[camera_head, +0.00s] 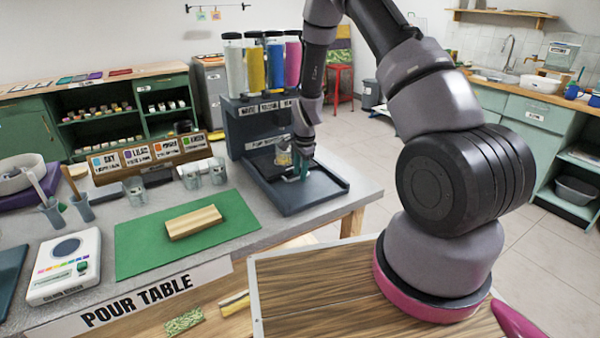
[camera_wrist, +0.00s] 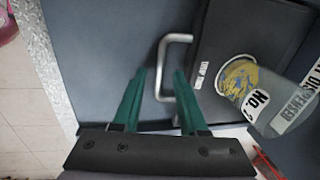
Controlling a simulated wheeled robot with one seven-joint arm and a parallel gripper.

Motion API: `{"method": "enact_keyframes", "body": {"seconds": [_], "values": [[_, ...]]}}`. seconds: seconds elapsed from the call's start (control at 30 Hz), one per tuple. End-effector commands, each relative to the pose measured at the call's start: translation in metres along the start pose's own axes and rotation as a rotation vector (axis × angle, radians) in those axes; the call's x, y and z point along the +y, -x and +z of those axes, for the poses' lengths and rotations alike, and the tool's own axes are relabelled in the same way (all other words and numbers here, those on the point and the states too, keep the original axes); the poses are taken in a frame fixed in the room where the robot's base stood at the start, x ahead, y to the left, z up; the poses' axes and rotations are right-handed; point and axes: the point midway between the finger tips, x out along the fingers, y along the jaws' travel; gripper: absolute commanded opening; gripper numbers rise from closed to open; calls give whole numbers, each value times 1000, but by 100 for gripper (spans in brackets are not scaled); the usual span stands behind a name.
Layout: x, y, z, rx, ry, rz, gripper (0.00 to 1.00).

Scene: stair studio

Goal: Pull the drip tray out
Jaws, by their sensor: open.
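The drip tray is the dark flat piece (camera_wrist: 240,30) at the upper right of the wrist view, with a small white label on its edge. Its U-shaped metal handle (camera_wrist: 161,62) sticks out to the left. My gripper (camera_wrist: 159,72) has green fingers and is open. The handle's bar appears between the two fingertips, with gaps on both sides; I see no clear contact. A clear cup with yellow inside (camera_wrist: 240,78) stands over the tray. In the head view my gripper (camera_head: 302,165) is low over the dispenser's dark base (camera_head: 310,202), and the handle is mostly hidden.
The dispenser (camera_head: 255,125) carries several coloured bottles. On the pour table, a wooden block (camera_head: 194,222) lies on a green mat (camera_head: 140,246), left of the base. The base's front rim is near the table edge.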

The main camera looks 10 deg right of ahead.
Motion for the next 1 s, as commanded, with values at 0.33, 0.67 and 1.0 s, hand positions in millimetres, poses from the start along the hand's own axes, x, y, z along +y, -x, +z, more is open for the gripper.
{"method": "enact_keyframes", "body": {"seconds": [0.33,0.67,1.0], "values": [[0,-3,0,0,0,-1,31],[0,-2,0,0,0,-1,0],[0,-2,0,0,0,-1,0]]}}
